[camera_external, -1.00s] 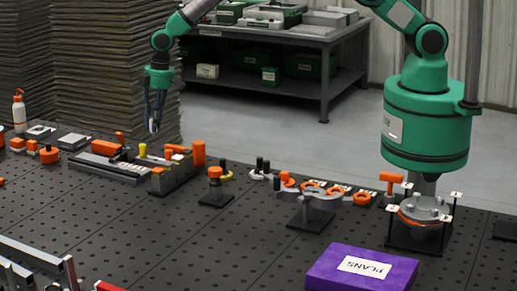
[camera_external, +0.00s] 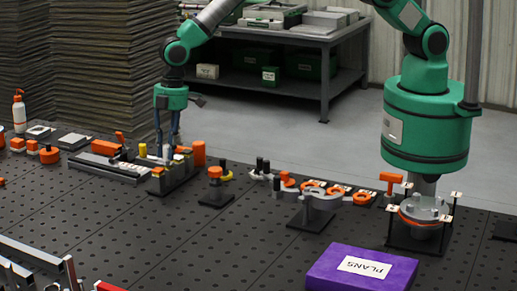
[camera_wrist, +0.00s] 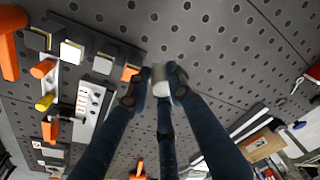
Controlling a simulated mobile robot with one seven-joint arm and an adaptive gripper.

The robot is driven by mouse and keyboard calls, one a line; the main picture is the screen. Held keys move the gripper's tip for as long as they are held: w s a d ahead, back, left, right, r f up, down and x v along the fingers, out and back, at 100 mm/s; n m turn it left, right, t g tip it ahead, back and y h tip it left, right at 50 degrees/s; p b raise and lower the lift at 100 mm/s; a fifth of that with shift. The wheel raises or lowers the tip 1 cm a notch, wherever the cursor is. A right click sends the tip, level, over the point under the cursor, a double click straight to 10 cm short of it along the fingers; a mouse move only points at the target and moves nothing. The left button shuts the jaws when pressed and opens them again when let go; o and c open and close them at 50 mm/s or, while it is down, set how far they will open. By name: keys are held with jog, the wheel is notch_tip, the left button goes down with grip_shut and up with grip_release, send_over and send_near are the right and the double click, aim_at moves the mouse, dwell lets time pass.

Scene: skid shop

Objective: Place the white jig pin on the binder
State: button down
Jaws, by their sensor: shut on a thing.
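The white jig pin (camera_wrist: 161,80) is a pale short cylinder between my fingertips in the wrist view. My gripper (camera_wrist: 155,85) is shut on it. In the external view my gripper (camera_external: 167,150) points down at the dark pin block (camera_external: 176,178) left of centre, and its fingers partly hide the pin. I cannot tell whether the pin still touches the block. The binder (camera_external: 330,276) is purple, with a white PLANS label, and lies flat at the front right of the bench, well away from my gripper.
An orange cylinder (camera_external: 198,154) stands close right of my gripper. A grey ring fixture (camera_external: 318,203) and a round orange-banded fixture (camera_external: 421,218) with thin posts stand between the pin block and the right side. The perforated bench (camera_external: 220,240) is clear left of the binder.

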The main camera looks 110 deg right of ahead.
jog(key=s+a+n, duration=0.3)
jog(key=s+a, duration=0.1)
jog(key=a, duration=1.4)
notch_tip(320, 180, up, 3)
jog(key=n+g+y, duration=0.1)
jog(key=n+g, duration=0.1)
jog(key=n, duration=0.8)
send_over(366, 268)
jog(key=shift+d+r+b, duration=0.1)
jog(key=shift+d+b, duration=0.25)
jog(key=shift+b, duration=0.1)
jog(key=shift+w+f+p, duration=0.1)
jog(key=shift+f+p, duration=0.3)
jog(key=shift+f, duration=2.75)
jog(key=shift+f, duration=0.1)
jog(key=shift+f, duration=1.8)
jog(key=shift+f, duration=0.1)
